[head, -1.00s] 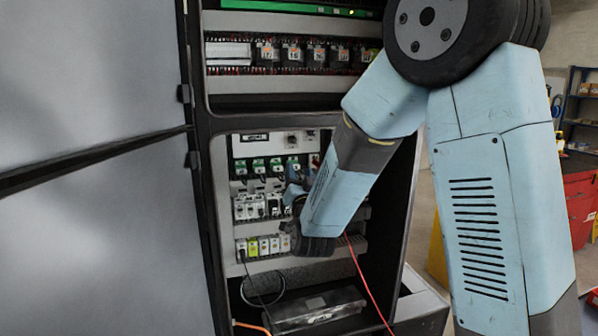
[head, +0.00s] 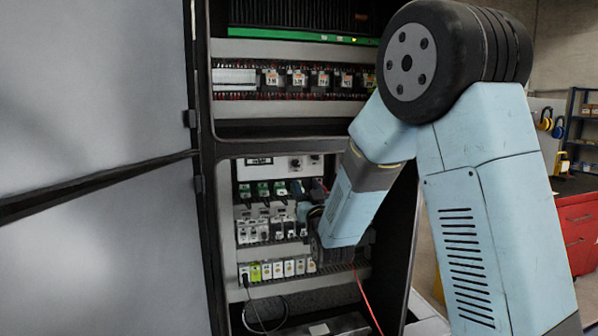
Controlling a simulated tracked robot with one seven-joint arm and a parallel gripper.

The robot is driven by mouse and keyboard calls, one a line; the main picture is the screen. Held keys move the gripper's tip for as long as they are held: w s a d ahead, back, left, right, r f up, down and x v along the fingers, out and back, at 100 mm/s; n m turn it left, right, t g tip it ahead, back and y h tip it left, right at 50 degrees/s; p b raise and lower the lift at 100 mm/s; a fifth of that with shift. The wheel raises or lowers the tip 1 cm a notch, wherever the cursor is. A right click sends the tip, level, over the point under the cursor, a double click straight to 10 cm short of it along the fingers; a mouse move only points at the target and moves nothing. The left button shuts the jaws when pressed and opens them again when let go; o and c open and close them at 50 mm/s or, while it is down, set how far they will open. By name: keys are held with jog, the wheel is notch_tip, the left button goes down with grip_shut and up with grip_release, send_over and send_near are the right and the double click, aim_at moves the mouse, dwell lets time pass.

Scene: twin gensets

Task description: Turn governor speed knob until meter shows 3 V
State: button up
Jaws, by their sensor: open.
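The upper strip of the lower cabinet bay carries a small dark display (head: 258,161), which could be the meter; its reading is too small to make out. To its right are two small round controls, a left knob (head: 295,163) and a right knob (head: 315,160). I cannot tell which is the governor speed knob. My gripper (head: 306,194) is just below these knobs, in front of the right end of the green terminal row. It is open and looks empty. My wrist partly hides it, and its fingertips are hard to make out. I see no contact with a knob.
Rows of breakers (head: 270,230) and small yellow and white modules (head: 277,269) lie left of my wrist. A red lead (head: 366,298) and a dark cable (head: 249,300) hang below. A grey cabinet door (head: 95,110) fills the left. A red tool chest (head: 578,232) stands right.

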aim_at(297, 167)
jog(key=x, duration=0.9)
jog(key=shift+w, duration=0.1)
jog(key=shift+c, duration=0.2)
grip_shut()
